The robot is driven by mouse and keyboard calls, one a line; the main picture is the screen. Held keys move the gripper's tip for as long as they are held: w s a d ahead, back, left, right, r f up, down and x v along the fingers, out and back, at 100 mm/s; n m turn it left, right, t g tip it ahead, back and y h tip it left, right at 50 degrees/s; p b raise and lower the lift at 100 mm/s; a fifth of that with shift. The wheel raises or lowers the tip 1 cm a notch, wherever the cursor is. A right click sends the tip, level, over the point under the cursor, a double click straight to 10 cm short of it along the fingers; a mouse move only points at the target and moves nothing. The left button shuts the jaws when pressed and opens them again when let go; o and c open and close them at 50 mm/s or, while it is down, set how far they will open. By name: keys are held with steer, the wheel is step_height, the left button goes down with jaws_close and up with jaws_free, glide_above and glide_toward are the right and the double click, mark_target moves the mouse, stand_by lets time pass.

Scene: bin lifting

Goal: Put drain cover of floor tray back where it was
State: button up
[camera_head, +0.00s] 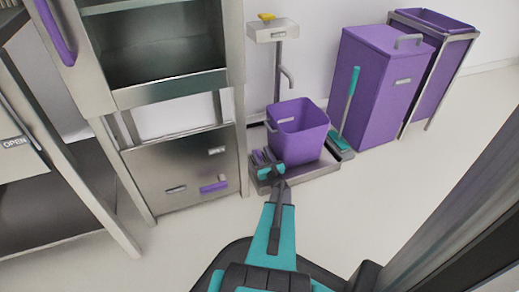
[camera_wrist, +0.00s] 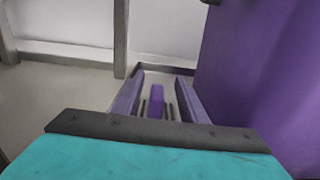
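The grey floor tray (camera_head: 312,171) lies on the floor under the scale-like post, and its rim (camera_wrist: 165,69) crosses the wrist view. My gripper (camera_head: 262,157) is low over the tray's left part, left of the purple bin. In the wrist view my gripper (camera_wrist: 158,90) has its two fingers apart. Between them is a small purple piece (camera_wrist: 156,102) with dark slats beside it, which may be the drain cover. Gaps show between it and both fingers. Whether it lies in the tray or above it I cannot tell. The head view does not show it clearly behind my gripper.
A purple open bin (camera_head: 298,130) stands on the tray, close to the right of my gripper. A teal-handled brush (camera_head: 349,105) leans at its right. A steel cabinet (camera_head: 185,175) stands to the left. Purple tall bins (camera_head: 378,90) stand at the right. The front floor is clear.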

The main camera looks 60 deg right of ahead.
steer(key=p+v, duration=0.2)
steer(key=v, duration=0.6)
steer(key=shift+s+a, duration=0.25)
steer(key=shift+p, duration=0.3)
